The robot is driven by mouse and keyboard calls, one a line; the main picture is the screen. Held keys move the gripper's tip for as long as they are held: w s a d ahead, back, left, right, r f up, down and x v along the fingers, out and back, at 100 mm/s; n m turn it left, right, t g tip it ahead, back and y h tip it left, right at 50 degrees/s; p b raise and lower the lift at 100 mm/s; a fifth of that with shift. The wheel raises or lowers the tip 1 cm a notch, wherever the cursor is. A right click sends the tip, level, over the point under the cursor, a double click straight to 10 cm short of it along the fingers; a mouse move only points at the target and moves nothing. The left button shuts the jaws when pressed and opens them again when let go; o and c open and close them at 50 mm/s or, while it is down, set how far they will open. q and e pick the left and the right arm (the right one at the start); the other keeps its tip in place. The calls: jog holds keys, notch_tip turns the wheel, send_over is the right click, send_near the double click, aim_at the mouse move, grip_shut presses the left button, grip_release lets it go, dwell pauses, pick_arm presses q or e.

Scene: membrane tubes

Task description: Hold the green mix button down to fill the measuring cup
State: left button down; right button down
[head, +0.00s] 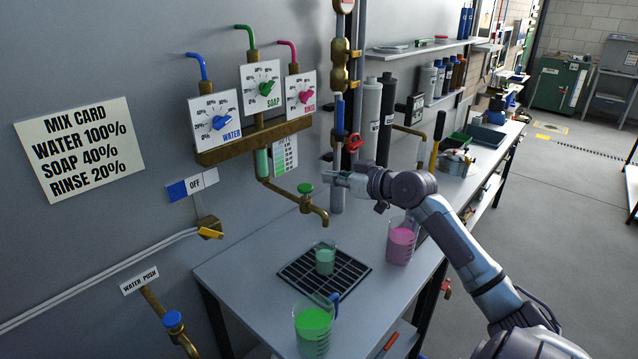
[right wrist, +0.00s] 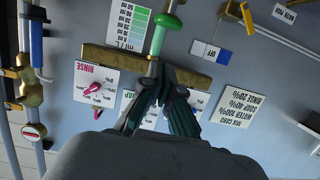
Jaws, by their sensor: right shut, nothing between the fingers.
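The green mix button (head: 305,189) sits on top of the brass tap (head: 312,206); it also shows in the right wrist view (right wrist: 170,22). The small measuring cup (head: 325,262) stands upright on the black grate (head: 350,283) below the spout and looks green-tinted; its level is hard to read. My right gripper (head: 338,179) is shut and empty, just right of the button in the head view and apart from it. Its closed fingers (right wrist: 167,92) show in the right wrist view. My left gripper is in neither view.
A pink jug (head: 401,243) stands right of the grate, below my right arm. A green jug (head: 313,330) stands at the table's front. Three dial plates, WATER (head: 216,119), SOAP (head: 261,87) and RINSE (head: 301,93), hang on the brass manifold (head: 255,139). The switch (head: 192,184) reads OFF.

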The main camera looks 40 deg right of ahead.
jog(key=v, duration=0.3)
jog(key=shift+r, duration=0.1)
dwell(0.6)
